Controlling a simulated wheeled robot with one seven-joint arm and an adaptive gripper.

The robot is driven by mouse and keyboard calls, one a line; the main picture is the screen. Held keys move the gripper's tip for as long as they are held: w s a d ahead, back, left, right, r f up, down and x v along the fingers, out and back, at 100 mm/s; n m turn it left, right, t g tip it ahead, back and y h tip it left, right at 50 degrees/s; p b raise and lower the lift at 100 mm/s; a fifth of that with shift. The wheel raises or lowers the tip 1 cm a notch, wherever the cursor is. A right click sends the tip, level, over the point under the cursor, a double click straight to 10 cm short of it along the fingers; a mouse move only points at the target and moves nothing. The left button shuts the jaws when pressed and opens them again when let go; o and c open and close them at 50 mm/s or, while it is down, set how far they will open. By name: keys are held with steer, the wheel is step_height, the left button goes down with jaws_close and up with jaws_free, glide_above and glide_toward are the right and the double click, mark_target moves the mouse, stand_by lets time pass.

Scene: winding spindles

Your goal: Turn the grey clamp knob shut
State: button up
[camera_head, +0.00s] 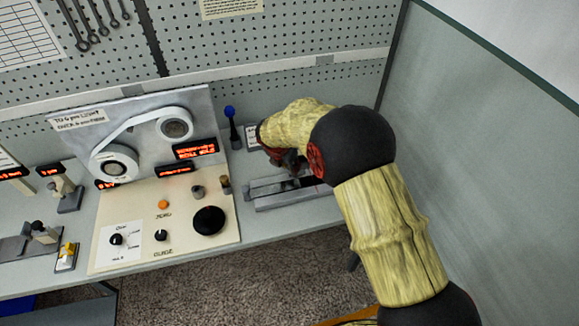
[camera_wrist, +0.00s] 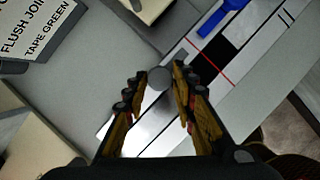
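The grey clamp knob (camera_wrist: 159,77) shows as a round grey disc in the wrist view, above a light metal strip. My gripper (camera_wrist: 158,82) has its fingers apart, one on each side of the knob. The right fingertip is very close to the knob, and a thin gap seems to show at the left one. I cannot tell whether either touches. In the head view my gripper (camera_head: 290,165) is low over the long grey fixture (camera_head: 268,203) at the right of the bench. My arm hides part of that fixture, and I cannot make out the knob there.
A cream control panel (camera_head: 130,262) with a black knob (camera_head: 209,221) stands left of the fixture. A blue-topped lever (camera_head: 230,113) rises behind it. A blue piece (camera_wrist: 222,17) lies near red lines in the wrist view. A printed label (camera_wrist: 38,30) is at upper left.

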jaws_close()
steer(key=shift+m, duration=0.3)
steer(key=m+h+p, duration=0.1)
steer(key=m+p, duration=0.1)
steer(key=m, duration=0.1)
steer(key=shift+w+a+r+g, duration=0.1)
steer(key=shift+a+g, duration=0.05)
steer(key=shift+g, duration=0.25)
steer(key=m+p, duration=0.1)
steer(key=m, duration=0.1)
steer(key=m+g+h+p, duration=0.1)
steer(key=m, duration=0.2)
steer(key=shift+w+g, duration=0.2)
steer(key=shift+g, duration=0.1)
steer(key=m+g, duration=0.1)
steer(key=m, duration=0.1)
steer(key=m+p, duration=0.1)
steer(key=m, duration=0.1)
steer(key=shift+w+m+g, duration=0.15)
steer(key=shift+m+g, duration=0.15)
steer(key=shift+g, duration=0.1)
steer(key=m, duration=0.2)
steer(key=m+g, duration=0.1)
steer(key=m, duration=0.1)
steer(key=shift+w+m+g+p, duration=0.1)
steer(key=shift+m+g+p, duration=0.2)
steer(key=shift+p, duration=0.05)
